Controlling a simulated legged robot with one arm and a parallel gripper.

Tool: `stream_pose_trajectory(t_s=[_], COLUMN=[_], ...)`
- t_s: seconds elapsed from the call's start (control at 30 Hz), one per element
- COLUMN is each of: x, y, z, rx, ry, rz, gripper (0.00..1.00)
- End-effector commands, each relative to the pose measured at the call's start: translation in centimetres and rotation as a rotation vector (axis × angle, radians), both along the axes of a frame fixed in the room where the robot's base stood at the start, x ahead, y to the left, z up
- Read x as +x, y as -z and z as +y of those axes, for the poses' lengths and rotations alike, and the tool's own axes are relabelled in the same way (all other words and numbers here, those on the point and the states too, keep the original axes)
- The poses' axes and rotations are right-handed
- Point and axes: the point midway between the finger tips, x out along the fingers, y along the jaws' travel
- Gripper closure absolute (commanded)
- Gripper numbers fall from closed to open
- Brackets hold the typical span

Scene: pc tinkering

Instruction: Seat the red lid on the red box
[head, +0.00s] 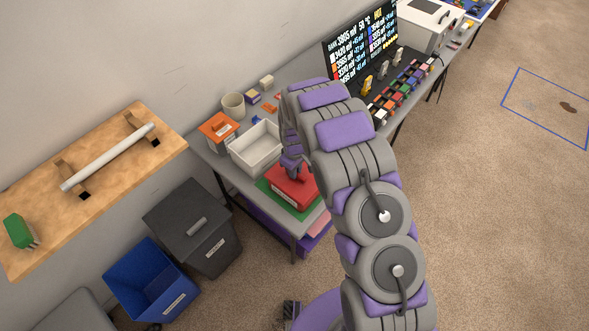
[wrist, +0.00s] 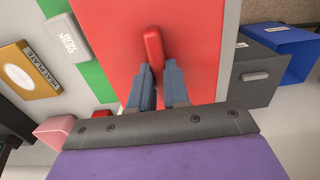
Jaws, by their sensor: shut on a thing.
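The red lid (wrist: 195,35) fills the middle of the wrist view, with its raised red handle (wrist: 152,42) between my fingers. My gripper (wrist: 158,72) is shut on this handle. In the head view, my gripper (head: 292,168) points down over the red box and lid (head: 295,190), which show as one red shape above a green mat (head: 282,197) near the table's end. The seam between lid and box is too small to make out, so I cannot tell whether the lid rests flush or hovers. The box's walls are hidden under the lid in the wrist view.
A white bin (head: 258,150) and an orange box (head: 217,128) stand behind the red box on the table. A dark grey bin (head: 195,230) and a blue bin (head: 150,282) stand on the floor to the left. A pink thing (head: 318,225) lies near the table's front edge.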

Motion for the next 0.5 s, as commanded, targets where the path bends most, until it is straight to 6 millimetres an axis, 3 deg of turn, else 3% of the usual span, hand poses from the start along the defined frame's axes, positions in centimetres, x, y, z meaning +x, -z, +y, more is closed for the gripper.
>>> stream_pose_trajectory(t_s=[0.5], x=[-0.02], y=[0.73], z=[-0.01], rx=[0.0], ry=[0.0], rz=[0.0], gripper=[1.0])
